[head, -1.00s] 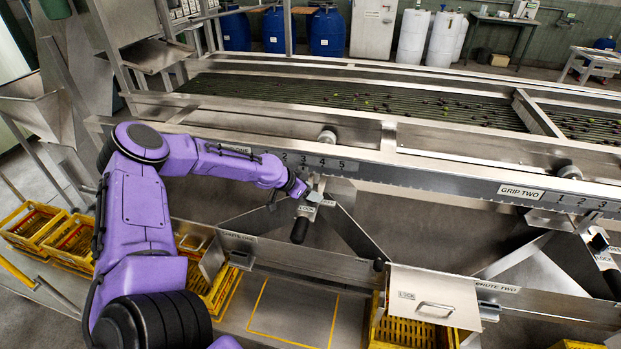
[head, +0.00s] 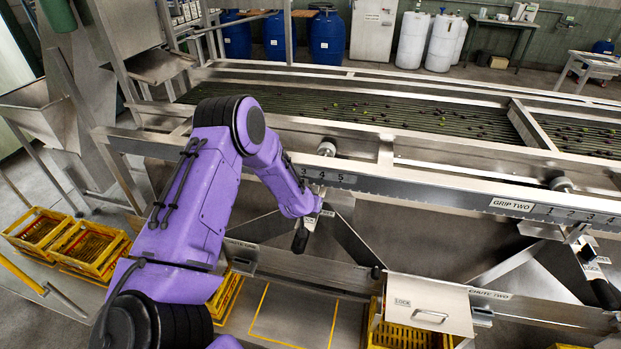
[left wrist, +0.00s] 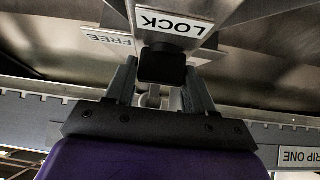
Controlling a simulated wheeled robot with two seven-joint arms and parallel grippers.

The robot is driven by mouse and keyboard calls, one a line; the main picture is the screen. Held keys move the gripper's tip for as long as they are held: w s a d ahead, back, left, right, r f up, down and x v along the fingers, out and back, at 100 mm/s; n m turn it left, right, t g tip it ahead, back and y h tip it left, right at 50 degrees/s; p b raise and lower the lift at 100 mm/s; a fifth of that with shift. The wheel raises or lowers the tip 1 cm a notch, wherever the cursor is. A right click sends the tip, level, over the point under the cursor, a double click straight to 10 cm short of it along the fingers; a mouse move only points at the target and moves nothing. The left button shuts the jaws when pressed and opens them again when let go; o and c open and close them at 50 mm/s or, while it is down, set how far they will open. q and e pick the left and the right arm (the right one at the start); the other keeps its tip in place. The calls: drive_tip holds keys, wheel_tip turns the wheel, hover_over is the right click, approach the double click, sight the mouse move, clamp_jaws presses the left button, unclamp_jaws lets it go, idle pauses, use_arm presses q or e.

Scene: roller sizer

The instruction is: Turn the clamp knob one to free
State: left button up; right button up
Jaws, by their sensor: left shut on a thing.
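Clamp knob one shows in the left wrist view as a black block (left wrist: 162,66) between my grey fingers, just in front of a plate (left wrist: 176,22) marked LOCK. A FREE label (left wrist: 108,40) is beside it. My left gripper (left wrist: 160,75) is shut on this knob. My right gripper is in no view.
A numbered scale rail (head: 420,187) runs across behind the clamp. A chute box (head: 430,305) with a LOCK label stands to the right. Yellow crates (head: 90,245) are at the left. The yellow-outlined floor area (head: 292,315) in front is empty.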

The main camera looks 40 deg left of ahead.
use_arm(q)
drive_tip(key=shift+n, duration=0.3)
drive_tip(key=o, duration=1)
drive_tip(key=shift+c, duration=0.2)
drive_tip(key=b+v, duration=0.1)
drive_tip(key=v, duration=0.9)
drive_tip(key=shift+d+b, duration=0.3)
drive_tip(key=shift+s+r, duration=0.1)
